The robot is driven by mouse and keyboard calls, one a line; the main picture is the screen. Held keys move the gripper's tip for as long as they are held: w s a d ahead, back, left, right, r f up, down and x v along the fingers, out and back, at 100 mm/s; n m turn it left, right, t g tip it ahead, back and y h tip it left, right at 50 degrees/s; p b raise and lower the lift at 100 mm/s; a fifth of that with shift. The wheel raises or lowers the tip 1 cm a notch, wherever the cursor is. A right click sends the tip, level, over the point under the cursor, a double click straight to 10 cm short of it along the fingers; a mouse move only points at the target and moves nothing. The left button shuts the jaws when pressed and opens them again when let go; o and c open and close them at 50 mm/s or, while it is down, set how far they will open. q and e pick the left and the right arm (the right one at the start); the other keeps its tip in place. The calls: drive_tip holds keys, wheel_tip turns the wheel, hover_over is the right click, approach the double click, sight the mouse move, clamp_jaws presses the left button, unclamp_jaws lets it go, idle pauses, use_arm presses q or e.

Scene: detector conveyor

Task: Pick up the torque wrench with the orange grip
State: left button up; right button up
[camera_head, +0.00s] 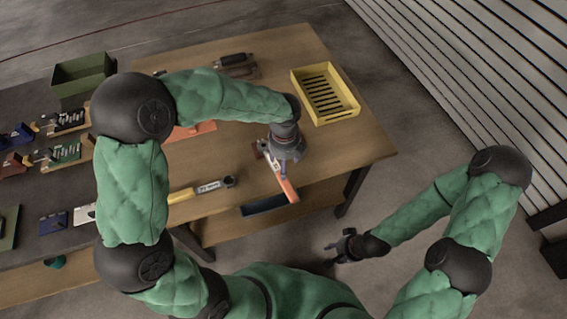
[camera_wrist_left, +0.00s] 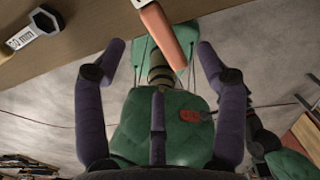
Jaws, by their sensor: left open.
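The torque wrench with the orange grip (camera_head: 289,188) lies at the front edge of the wooden table, its grip reaching past the edge. In the left wrist view its orange grip (camera_wrist_left: 163,32) shows at the top, just ahead of the fingertips and between their lines. My left gripper (camera_wrist_left: 160,50) is open and empty. In the head view my left wrist hangs over the wrench's rear part and hides some of it. My right gripper (camera_head: 343,247) is low, away from the table at the right; its fingers are too small to judge.
A yellow-gripped tool (camera_head: 200,188) with a white label lies left of the wrench. A yellow slotted tray (camera_head: 347,115) stands at the back right. A dark tray (camera_head: 264,205) shows below the table's front edge. A green bin (camera_head: 82,80) and several small parts sit at the left.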

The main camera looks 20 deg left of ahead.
sight(277, 169)
use_arm(q)
drive_tip(key=shift+f, duration=0.5)
wheel_tip(277, 169, down, 4)
drive_tip(key=shift+s+a+f+b, duration=0.1)
drive_tip(key=shift+f+b, duration=0.05)
drive_tip(key=shift+b, duration=0.7)
drive_tip(key=shift+w+a+f+b, duration=0.15)
drive_tip(key=shift+f+b, duration=0.25)
drive_tip(key=shift+f, duration=0.5)
drive_tip(key=shift+a+f+b, duration=0.2)
drive_tip(key=shift+f+b, duration=0.15)
drive_tip(key=shift+f, duration=0.5)
drive_tip(key=shift+w+a+f+b, duration=0.15)
drive_tip(key=shift+f+b, duration=0.25)
drive_tip(key=shift+f, duration=0.5)
drive_tip(key=shift+r, duration=0.1)
clamp_jaws()
